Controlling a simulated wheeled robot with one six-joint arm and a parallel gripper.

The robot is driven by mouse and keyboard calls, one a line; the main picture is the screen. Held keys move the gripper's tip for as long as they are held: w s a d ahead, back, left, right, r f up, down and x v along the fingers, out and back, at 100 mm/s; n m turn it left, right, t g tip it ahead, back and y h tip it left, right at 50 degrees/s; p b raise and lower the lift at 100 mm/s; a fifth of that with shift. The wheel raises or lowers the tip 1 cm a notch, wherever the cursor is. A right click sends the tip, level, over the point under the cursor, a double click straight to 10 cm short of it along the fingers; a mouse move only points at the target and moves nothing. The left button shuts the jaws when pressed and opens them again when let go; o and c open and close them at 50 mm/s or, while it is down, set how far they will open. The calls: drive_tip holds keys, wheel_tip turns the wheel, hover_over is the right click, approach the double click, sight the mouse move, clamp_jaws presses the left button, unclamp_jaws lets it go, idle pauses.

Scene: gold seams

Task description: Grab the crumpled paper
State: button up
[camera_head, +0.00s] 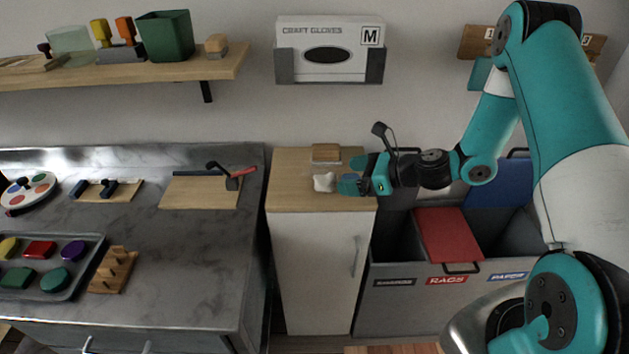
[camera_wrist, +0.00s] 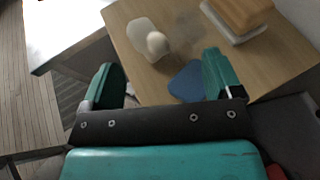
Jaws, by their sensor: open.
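The crumpled paper (camera_head: 324,182) is a small white lump on the wooden top of the white cabinet (camera_head: 312,256). In the wrist view, a rounded white lump (camera_wrist: 157,43) lies beside a paler flat white patch; I cannot tell whether both are one piece of paper. My gripper (camera_head: 364,175) is just right of the paper in the head view, apart from it. The white lump lies beyond the fingertips, roughly in line with the gap.
A blue flat piece (camera_wrist: 187,82) lies near the right finger. A tan block with a white underside (camera_wrist: 240,15) sits behind, also on the cabinet top (camera_head: 290,162). A grey bin with a red lid (camera_head: 448,236) stands right; a grey counter (camera_head: 190,255) stands left.

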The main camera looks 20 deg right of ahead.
sight(333, 179)
drive_tip(key=x, duration=0.1)
drive_tip(key=p+x, duration=0.1)
drive_tip(key=x, duration=0.3)
drive_tip(key=shift+s+a+p, duration=0.3)
drive_tip(key=shift+a, duration=0.1)
drive_tip(key=shift+w+a+f, duration=0.15)
drive_tip(key=shift+w+f, duration=0.05)
drive_tip(key=c, duration=1)
